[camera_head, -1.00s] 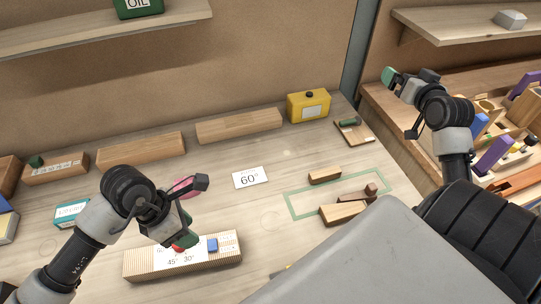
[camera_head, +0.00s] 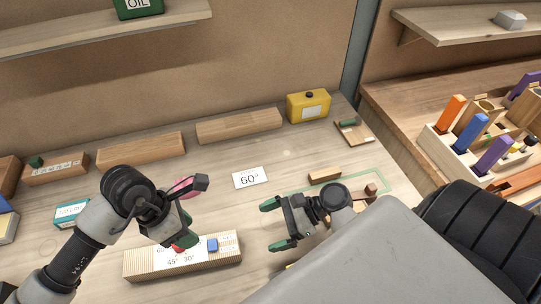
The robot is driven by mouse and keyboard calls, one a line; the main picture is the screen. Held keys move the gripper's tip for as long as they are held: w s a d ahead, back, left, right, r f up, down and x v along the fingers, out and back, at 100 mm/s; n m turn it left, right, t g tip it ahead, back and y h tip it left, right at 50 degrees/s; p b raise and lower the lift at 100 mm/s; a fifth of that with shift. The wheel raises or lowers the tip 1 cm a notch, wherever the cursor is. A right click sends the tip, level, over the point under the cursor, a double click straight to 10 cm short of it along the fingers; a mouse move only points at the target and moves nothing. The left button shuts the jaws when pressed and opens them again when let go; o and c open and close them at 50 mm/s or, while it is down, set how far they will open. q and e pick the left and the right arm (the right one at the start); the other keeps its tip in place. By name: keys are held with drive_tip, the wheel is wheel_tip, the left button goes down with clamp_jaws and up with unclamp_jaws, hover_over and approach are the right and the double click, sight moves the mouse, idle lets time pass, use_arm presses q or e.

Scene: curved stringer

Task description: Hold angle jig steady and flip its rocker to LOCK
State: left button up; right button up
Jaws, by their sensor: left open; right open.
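The likely angle jig is the long ribbed wooden block (camera_head: 140,266) at the front, with a white scale marked 45° and 30°. A blue block (camera_head: 212,245) and a red piece (camera_head: 180,248) sit on it. I cannot tell which is the rocker, and no LOCK mark is readable. My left gripper (camera_head: 192,212) is open over the block's back edge and hides part of its top; I cannot tell whether it touches. My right gripper (camera_head: 270,225) is open and empty, to the right of the block, its fingers pointing left towards it.
A white 60° card (camera_head: 251,178) lies behind the grippers. Small wooden pieces (camera_head: 324,176) lie in and near a green outline (camera_head: 381,177), partly hidden by my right arm. A yellow box (camera_head: 308,106) stands at the back. A rack of coloured handles (camera_head: 455,150) is at right.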

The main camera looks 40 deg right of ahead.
sight(231, 245)
drive_tip(key=shift+a+f+y, duration=0.1)
drive_tip(key=shift+a+y, duration=0.2)
drive_tip(key=shift+a, duration=0.55)
drive_tip(key=x, duration=1)
drive_tip(key=shift+s+f, duration=0.1)
drive_tip(key=shift+s, duration=0.05)
